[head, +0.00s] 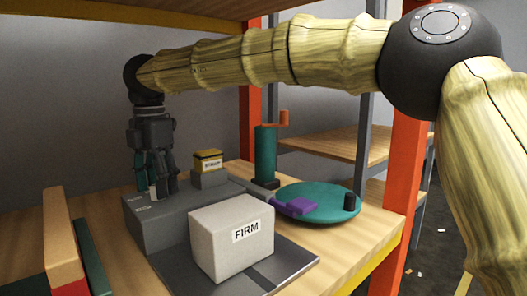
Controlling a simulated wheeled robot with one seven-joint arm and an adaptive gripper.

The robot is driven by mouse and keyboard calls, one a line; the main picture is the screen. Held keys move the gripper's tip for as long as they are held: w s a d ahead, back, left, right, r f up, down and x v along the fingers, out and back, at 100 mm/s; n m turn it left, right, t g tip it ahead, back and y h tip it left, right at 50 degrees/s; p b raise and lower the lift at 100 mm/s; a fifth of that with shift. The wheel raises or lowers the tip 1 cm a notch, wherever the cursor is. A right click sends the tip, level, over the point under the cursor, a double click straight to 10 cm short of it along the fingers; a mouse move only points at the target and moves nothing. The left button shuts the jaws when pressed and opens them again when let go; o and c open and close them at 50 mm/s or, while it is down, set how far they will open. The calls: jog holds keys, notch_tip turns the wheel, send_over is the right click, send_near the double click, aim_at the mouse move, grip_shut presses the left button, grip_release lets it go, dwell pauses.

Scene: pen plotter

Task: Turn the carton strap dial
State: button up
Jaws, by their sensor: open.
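A light carton (231,239) labelled "FIRM" sits on a dark flat plate (297,260) at the front. Behind it is a long grey housing (192,214) with small pale markings on its left front. A small yellow-topped block (208,162) with a label that seems to read "STRAP" stands on a grey base on the housing. My gripper (158,189) points down at the left of the housing, left of that block. Its fingers are open, with tips close to the housing top. I cannot make out a dial; the fingers may hide it.
A teal round disc (318,203) with a black peg and a purple piece (295,206) lies to the right. A teal cylinder (265,155) with an orange crank stands behind. Orange shelf posts (406,150) flank the wooden bench; wooden and green pieces (62,235) stand at left.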

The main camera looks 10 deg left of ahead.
jog(key=shift+f+n+b, duration=0.15)
jog(key=shift+n+b, duration=1.95)
jog(key=shift+b, duration=1.8)
jog(key=shift+n+b, duration=0.3)
jog(key=shift+b, duration=0.2)
